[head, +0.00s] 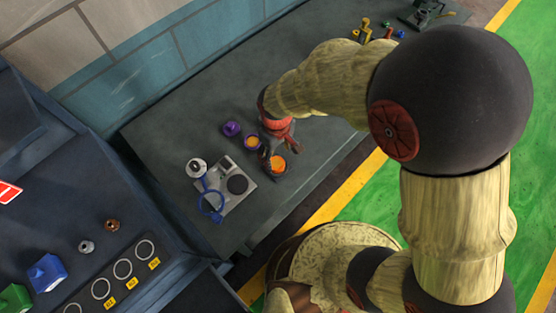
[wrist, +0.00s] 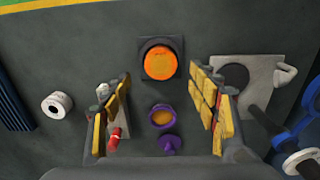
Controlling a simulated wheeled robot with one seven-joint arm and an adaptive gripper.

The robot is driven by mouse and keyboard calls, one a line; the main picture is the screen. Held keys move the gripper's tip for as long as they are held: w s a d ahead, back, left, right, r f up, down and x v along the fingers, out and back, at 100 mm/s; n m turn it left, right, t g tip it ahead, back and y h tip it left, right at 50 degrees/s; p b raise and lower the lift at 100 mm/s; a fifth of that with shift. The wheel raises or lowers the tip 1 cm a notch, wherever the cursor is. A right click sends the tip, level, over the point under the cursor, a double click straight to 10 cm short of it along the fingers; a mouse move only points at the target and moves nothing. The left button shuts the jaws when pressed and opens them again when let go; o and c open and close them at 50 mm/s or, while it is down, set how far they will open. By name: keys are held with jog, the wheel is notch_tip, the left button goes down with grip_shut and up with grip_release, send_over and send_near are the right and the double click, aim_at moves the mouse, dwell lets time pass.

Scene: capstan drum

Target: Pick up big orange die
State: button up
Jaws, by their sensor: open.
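The big orange die shows in the wrist view (wrist: 160,63) as a round orange face in a dark square block, flat on the dark bench. In the head view it (head: 278,163) sits near the bench's front edge, partly beside my fingers. My gripper (wrist: 160,88) is open and empty, with its yellow-padded fingers spread left and right. The die lies beyond the fingertips, roughly centred between them. In the head view my gripper (head: 281,147) hangs close to the die; the exact height gap cannot be told.
A purple ring with an orange centre (wrist: 161,117) and a purple knobbed piece (wrist: 168,145) stand beside the die. A grey plate with a dark round recess (wrist: 262,78) lies to the right. A white cylinder (wrist: 57,105) stands at left. Bare bench (head: 310,165) lies right of the die.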

aim_at(277, 161)
jog(key=shift+w+a+f, duration=0.1)
jog(key=shift+f, duration=0.75)
notch_tip(277, 161, down, 5)
jog(key=shift+r+b, duration=0.15)
jog(key=shift+b, duration=0.4)
jog(key=shift+c, duration=1)
grip_shut()
jog(key=shift+r, duration=0.1)
